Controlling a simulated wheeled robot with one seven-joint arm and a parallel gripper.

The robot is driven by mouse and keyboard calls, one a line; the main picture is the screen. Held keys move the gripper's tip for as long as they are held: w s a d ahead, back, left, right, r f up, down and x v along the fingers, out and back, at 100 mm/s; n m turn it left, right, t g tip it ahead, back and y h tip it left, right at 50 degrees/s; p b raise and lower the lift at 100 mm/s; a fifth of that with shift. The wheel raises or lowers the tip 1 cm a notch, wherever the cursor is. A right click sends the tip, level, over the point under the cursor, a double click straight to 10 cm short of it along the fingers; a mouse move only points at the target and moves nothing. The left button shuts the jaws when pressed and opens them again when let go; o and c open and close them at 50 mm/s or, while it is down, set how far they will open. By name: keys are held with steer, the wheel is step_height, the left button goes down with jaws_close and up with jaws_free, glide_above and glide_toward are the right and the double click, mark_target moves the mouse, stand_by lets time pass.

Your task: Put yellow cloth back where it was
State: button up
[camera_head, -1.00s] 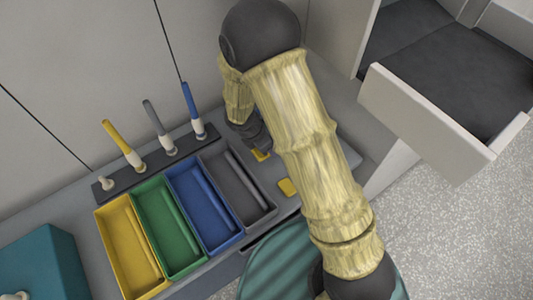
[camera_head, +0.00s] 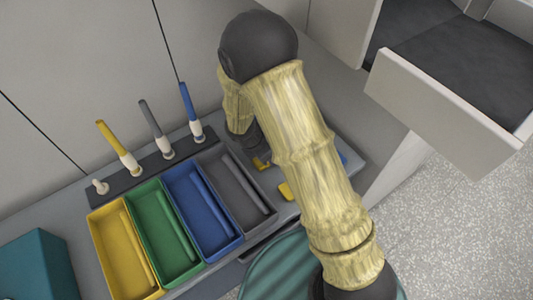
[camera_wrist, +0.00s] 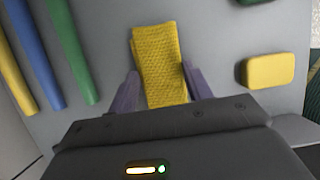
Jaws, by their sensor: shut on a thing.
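The yellow cloth (camera_wrist: 158,55) has a waffle texture and is a narrow folded strip in the wrist view. My gripper (camera_wrist: 160,88) is shut on it, with one finger at each side of its near part. The cloth's far end extends past the fingertips over the grey surface. I cannot tell whether it touches that surface. In the head view my arm mostly hides the gripper, and a small yellow patch (camera_head: 262,162) beside it seems to be the cloth.
A smooth yellow block (camera_wrist: 270,70) lies right of the cloth. Yellow, green, blue and grey trays (camera_head: 243,228) stand left of my arm, below a rack of upright handles (camera_head: 158,134). An open drawer (camera_head: 440,105) is at right, a teal box (camera_head: 35,265) at left.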

steer(key=o, duration=0.9)
steer(key=shift+f, duration=0.1)
steer(key=shift+o, duration=0.2)
steer(key=p+v, duration=0.1)
steer(key=v, duration=1.1)
steer(key=shift+p, duration=0.3)
